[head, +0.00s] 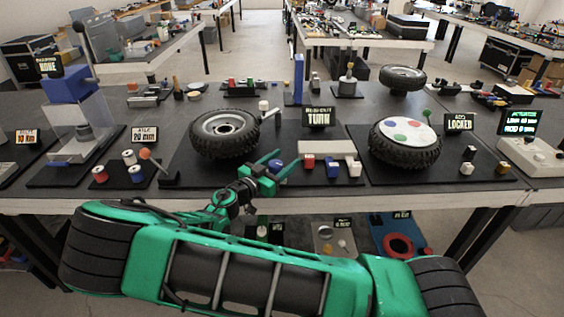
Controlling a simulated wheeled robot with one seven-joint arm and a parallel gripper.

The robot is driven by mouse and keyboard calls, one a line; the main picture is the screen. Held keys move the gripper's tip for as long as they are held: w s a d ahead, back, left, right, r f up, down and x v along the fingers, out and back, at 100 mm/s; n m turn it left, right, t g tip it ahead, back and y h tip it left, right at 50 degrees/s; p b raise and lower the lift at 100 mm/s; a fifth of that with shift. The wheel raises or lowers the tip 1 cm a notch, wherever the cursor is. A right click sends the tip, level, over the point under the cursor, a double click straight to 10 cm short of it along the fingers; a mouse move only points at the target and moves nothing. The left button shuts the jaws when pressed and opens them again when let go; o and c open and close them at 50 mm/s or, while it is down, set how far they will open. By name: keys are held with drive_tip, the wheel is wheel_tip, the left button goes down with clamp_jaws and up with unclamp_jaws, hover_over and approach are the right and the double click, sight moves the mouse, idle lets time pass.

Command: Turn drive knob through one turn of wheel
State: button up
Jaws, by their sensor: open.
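A wheel with a black knobbly tyre and grey rim (224,131) lies tilted on a dark board at the middle of the bench. Behind it stands a small sign reading TURN (319,117). My green gripper (277,167) is open in front of and right of this wheel, near the bench's front edge. A blue rounded piece (281,163) shows between or just behind its fingers; it may be the drive knob, but I cannot tell for sure. I cannot tell whether the fingers touch it. A white-capped post (264,105) stands at the wheel's right rear.
A second wheel with coloured discs (405,143) stands right, by a LOCKED sign (458,122). A beige block (327,149) with red and blue pieces lies right of my gripper. A lever (159,163) and coloured knobs (128,157) are left. A blue upright (298,79) stands behind.

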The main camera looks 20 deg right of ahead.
drive_tip(key=c, duration=1)
drive_tip(key=shift+w+a+n+t+y, duration=0.1)
drive_tip(key=shift+n+t+y, duration=0.2)
drive_tip(key=shift+n+t, duration=0.15)
drive_tip(key=n+t+y, duration=0.3)
drive_tip(key=w+a+n+t+y, duration=0.1)
drive_tip(key=t+y, duration=0.1)
drive_tip(key=shift+n, duration=0.35)
drive_tip(key=shift+w+a+n+t+y, duration=0.15)
drive_tip(key=shift+a+n+t+y, duration=0.2)
drive_tip(key=shift+n+y, duration=0.6)
drive_tip(key=shift+w+a+n+t+y, duration=0.1)
drive_tip(key=shift+a+n+t+y, duration=0.25)
drive_tip(key=shift+y, duration=1.05)
drive_tip(key=shift+w+a+n+t+y, duration=0.2)
drive_tip(key=shift+n+t+y, duration=0.25)
drive_tip(key=shift+n+y, duration=0.6)
drive_tip(key=shift+y, duration=0.3)
drive_tip(key=shift+a+r+n+y, duration=0.1)
drive_tip(key=shift+a+n+y, duration=0.3)
drive_tip(key=shift+y, duration=0.4)
drive_tip(key=o, duration=1)
drive_tip(key=shift+d, duration=0.1)
